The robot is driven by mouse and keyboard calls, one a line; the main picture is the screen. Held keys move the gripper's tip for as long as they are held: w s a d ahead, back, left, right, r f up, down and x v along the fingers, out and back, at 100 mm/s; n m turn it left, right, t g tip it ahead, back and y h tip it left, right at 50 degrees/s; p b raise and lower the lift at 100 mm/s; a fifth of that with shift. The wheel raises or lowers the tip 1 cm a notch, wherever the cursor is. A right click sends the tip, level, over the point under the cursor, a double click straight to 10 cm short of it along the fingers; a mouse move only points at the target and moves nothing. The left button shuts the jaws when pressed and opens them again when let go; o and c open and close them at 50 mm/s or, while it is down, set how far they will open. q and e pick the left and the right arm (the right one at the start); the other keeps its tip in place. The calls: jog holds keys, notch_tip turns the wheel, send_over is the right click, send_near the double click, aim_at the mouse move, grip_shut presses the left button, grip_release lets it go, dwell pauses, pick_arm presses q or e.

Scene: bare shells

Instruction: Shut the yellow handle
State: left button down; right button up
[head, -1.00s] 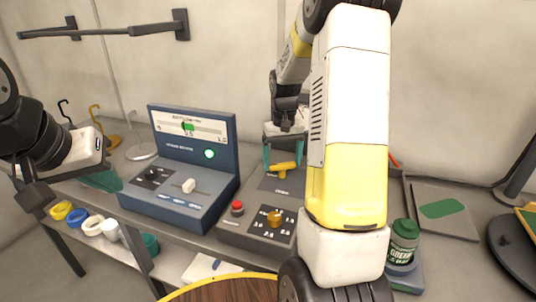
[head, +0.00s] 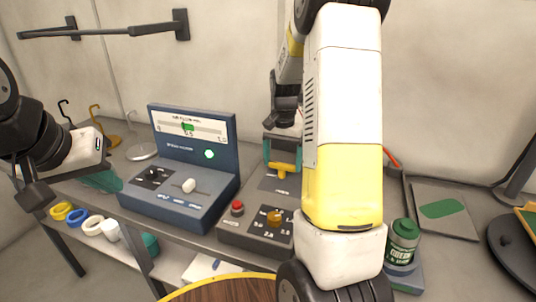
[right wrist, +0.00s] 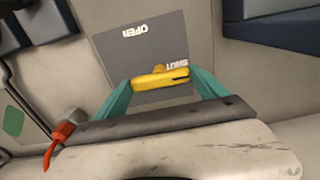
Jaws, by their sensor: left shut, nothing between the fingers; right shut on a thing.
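The yellow handle (head: 282,168) stands on a grey plate (head: 268,183) at the back of the bench, right of the blue console. In the right wrist view the handle (right wrist: 160,78) lies crosswise beside the word SHUT, with the word OPEN farther up the plate. My right gripper (right wrist: 164,82) has its teal fingers at the two ends of the handle and is shut on it; in the head view it also shows (head: 283,157). My left gripper (head: 104,179) is at the left by the console, shut and empty; its fingers are partly hard to make out.
The blue console (head: 190,195) has a white slider and a lit green lamp. A grey box (head: 254,230) with a red button and an orange knob sits in front of the plate. A green can (head: 403,240) stands right of my right arm.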

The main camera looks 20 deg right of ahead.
aim_at(282, 164)
jog(key=shift+w+r, duration=0.1)
jog(key=o, duration=1.3)
notch_tip(282, 164, up, 8)
jog(key=shift+f, duration=0.25)
jog(key=shift+r, duration=0.1)
jog(key=shift+s+a+r, duration=0.1)
jog(key=shift+s+r, duration=0.1)
jog(key=s+a+r+n+t+y, duration=0.1)
jog(key=s+a+r+n+t, duration=0.2)
jog(key=s, duration=0.8)
jog(key=s+a+r+n+t+y, duration=0.1)
jog(key=s+a+r+n+t, duration=0.2)
jog(key=s+a+r+n, duration=0.2)
jog(key=s+a, duration=0.3)
jog(key=s, duration=0.2)
jog(key=shift+s+a+r, duration=0.25)
jog(key=shift+s+r, duration=0.05)
jog(key=shift+s, duration=0.05)
